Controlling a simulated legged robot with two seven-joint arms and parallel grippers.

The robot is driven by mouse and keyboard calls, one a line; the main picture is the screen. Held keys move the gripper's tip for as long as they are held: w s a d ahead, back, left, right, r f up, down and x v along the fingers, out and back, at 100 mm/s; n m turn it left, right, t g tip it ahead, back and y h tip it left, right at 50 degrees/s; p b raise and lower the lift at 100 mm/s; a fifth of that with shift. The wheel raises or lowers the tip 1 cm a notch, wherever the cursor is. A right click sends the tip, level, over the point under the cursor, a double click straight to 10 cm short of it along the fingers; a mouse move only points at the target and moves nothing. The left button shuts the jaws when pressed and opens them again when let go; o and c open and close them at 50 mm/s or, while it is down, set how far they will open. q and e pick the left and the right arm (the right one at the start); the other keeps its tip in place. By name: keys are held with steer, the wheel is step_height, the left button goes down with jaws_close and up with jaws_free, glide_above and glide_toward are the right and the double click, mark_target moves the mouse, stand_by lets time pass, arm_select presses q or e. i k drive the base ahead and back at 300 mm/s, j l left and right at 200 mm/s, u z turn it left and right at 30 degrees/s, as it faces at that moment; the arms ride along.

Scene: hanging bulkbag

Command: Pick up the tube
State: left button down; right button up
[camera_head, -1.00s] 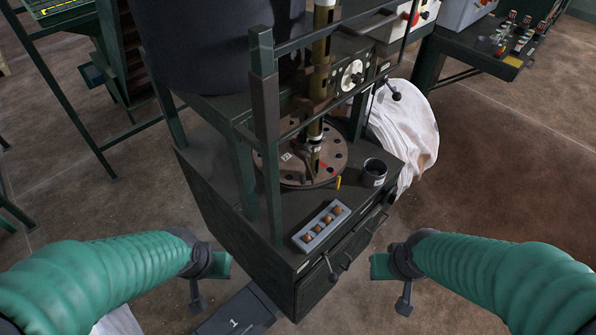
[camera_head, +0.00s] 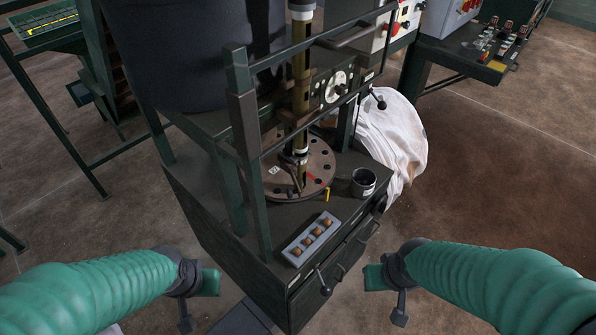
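A brass-coloured upright tube (camera_head: 301,85) stands in the machine frame, its lower end at a round dark plate with holes (camera_head: 318,165). It is the likeliest tube in view. My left gripper (camera_head: 208,283) is in front of the cabinet's left side, low in the picture, away from the tube. My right gripper (camera_head: 376,277) is to the right of the cabinet's front, also away from the tube. Neither gripper touches anything visible. Their fingers are too hard to make out to tell open from shut.
A dark cabinet (camera_head: 225,245) carries a grey block with several brown knobs (camera_head: 311,238) and a dark cup (camera_head: 363,182). Green posts (camera_head: 247,130) stand before the tube. A white bag (camera_head: 395,135) lies behind right.

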mark_target(299, 160)
steer(key=k+l+u, duration=0.1)
steer(key=l+u, duration=0.15)
steer(key=u, duration=0.2)
steer(key=k+l+u, duration=0.1)
steer(key=u, duration=0.35)
steer(key=k+l+u, duration=0.15)
steer(key=u, duration=0.3)
steer(key=l, duration=0.1)
